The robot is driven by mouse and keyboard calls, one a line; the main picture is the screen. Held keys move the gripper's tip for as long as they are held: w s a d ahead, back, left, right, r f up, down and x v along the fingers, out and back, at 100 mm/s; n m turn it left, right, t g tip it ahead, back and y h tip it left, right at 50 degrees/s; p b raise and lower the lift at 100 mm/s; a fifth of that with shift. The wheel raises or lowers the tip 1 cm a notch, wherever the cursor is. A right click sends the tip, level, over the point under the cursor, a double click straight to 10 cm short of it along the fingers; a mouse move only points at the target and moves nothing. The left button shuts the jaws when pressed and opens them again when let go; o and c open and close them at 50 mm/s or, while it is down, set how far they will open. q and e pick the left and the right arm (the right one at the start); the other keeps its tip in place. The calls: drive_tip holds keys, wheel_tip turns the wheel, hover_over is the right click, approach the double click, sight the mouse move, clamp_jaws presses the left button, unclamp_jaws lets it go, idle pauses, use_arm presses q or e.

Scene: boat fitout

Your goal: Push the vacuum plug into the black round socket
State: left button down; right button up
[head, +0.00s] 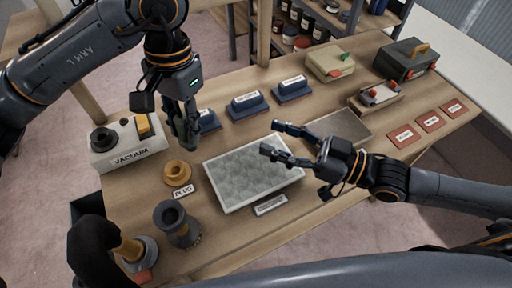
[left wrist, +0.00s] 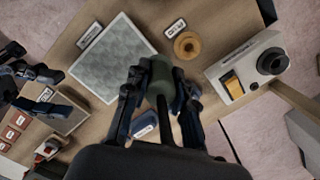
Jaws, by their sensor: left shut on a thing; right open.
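My left gripper (head: 184,128) points down over the table and is shut on a dark green cylindrical piece, apparently the vacuum plug (left wrist: 160,78). The plug hangs above the table, right of the white vacuum box (head: 128,152) and apart from it. A black round socket (head: 103,138) with a dark hole sits on the left of that box; it also shows in the left wrist view (left wrist: 272,62). A yellow ring (head: 177,172) lies by a label reading PLUG, below the left gripper. My right gripper (head: 273,140) is open and empty above the grey mat.
The grey mat (head: 240,180) in a white frame lies mid-table. Blue blocks (head: 246,104) stand behind it. A dark hollow cylinder (head: 176,224) stands near the front left edge. A yellow switch (head: 144,126) is on the vacuum box. Cases (head: 405,60) and red cards fill the right.

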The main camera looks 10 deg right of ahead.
drive_tip(key=s+a+r+n+y, duration=0.2)
drive_tip(key=s+a+r, duration=0.1)
drive_tip(key=s+a, duration=0.15)
drive_tip(key=x, duration=1.3)
drive_tip(key=shift+f+g, duration=0.25)
drive_tip(key=shift+g, duration=0.05)
drive_tip(key=shift+s+a, duration=0.1)
clamp_jaws()
use_arm(q)
drive_tip(key=c, duration=1)
unclamp_jaws()
drive_tip(key=shift+d, duration=0.1)
drive_tip(key=shift+r, duration=0.1)
